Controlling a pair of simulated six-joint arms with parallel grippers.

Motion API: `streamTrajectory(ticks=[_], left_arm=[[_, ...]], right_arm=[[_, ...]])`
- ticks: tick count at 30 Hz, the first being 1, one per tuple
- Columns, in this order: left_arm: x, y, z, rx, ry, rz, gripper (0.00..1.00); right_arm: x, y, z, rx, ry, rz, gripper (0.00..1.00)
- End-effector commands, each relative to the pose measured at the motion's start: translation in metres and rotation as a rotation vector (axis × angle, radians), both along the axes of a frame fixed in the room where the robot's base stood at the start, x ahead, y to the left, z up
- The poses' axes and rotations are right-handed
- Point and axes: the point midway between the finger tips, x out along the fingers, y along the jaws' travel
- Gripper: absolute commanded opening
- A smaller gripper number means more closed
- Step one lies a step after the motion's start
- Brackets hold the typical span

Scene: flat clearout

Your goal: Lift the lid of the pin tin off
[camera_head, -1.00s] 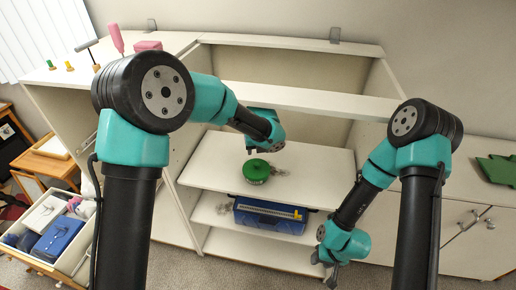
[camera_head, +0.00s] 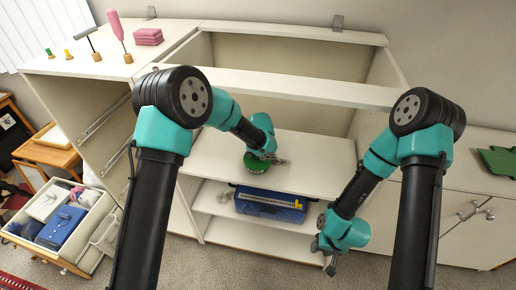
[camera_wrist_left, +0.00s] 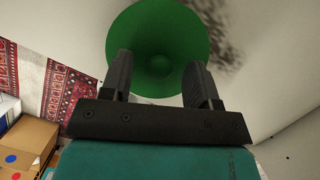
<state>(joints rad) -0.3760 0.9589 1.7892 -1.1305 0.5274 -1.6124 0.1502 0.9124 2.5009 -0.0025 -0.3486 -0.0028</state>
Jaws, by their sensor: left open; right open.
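The pin tin with its round green lid (camera_head: 256,165) stands on the upper shelf of the white unit, its far side covered by my left wrist. In the left wrist view the green lid (camera_wrist_left: 158,32) is a broad disc with a round knob in its middle. My left gripper (camera_wrist_left: 158,72) is open, with its fingers apart on either side of the knob in that view. I cannot tell whether they touch the lid. My right gripper (camera_head: 328,260) is open and empty, low in front of the unit, away from the tin.
A small grey cluster (camera_head: 279,162) lies beside the tin. A blue case (camera_head: 268,206) sits on the shelf below. An open drawer (camera_head: 60,222) is at left. The upper shelf's right side is clear.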

Motion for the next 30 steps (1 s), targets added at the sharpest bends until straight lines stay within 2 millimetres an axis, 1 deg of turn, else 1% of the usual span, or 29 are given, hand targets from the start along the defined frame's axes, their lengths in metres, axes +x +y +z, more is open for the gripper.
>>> streamTrajectory(ticks=[3, 11, 27, 28, 30], left_arm=[[0.0013, 0.0005, -0.0043, 0.000, 0.000, 0.001, 0.55], [0.0014, 0.0003, -0.0045, 0.000, 0.000, 0.001, 0.54], [0.0013, 0.0002, -0.0043, 0.000, 0.000, 0.001, 0.03], [0.0013, 0.0002, -0.0042, 0.000, 0.000, 0.001, 0.24], [0.0013, 0.0002, -0.0042, 0.000, 0.000, 0.001, 0.17]], right_arm=[[0.0000, 0.0000, 0.0000, 0.000, 0.000, 0.000, 0.43], [0.0000, 0.0000, 0.0000, 0.000, 0.000, 0.000, 0.43], [0.0000, 0.0000, 0.0000, 0.000, 0.000, 0.000, 0.43], [0.0000, 0.0000, 0.0000, 0.000, 0.000, 0.000, 0.43], [0.0000, 0.0000, 0.0000, 0.000, 0.000, 0.000, 0.43]])
